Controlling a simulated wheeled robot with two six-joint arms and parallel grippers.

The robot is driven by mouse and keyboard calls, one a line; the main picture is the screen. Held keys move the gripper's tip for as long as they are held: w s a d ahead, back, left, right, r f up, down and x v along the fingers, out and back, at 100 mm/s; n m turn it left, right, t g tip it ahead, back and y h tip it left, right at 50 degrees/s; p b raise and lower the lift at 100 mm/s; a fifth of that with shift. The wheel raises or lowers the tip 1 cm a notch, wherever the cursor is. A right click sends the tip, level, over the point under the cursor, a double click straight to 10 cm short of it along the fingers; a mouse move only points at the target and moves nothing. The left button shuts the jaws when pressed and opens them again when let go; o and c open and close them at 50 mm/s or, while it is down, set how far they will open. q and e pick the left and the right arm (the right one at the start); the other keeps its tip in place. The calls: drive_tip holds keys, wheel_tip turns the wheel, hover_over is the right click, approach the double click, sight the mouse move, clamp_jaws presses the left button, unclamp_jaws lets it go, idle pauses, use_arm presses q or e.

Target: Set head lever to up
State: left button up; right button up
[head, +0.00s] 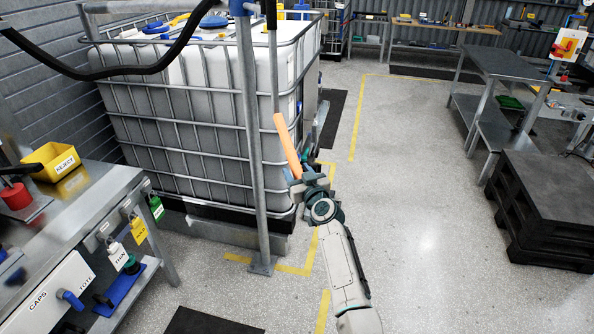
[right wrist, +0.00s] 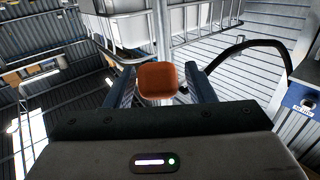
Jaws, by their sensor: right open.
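An orange grip (head: 287,143), which looks like the handle of the head lever, hangs at a slant in the head view, at the lower end of a thin grey rod beside the upright post. Its end also shows as an orange block (right wrist: 157,79) in the right wrist view. My right gripper (head: 303,183) is at the lower end of the grip. Its two blue fingers (right wrist: 157,92) stand apart, one on each side of the orange block, with a gap at each side. The lever's pivot cannot be made out. My left gripper is not in view.
A large white caged tank (head: 190,120) stands behind the grey post (head: 250,150). A bench (head: 95,205) with a yellow reject bin (head: 50,162) and tagged valves is at the left. Black pallets (head: 545,205) stand at the right. The floor between is clear.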

drive_tip(key=shift+w+a, duration=0.15)
drive_tip(key=shift+w, duration=0.2)
drive_tip(key=shift+c, duration=0.2)
clamp_jaws()
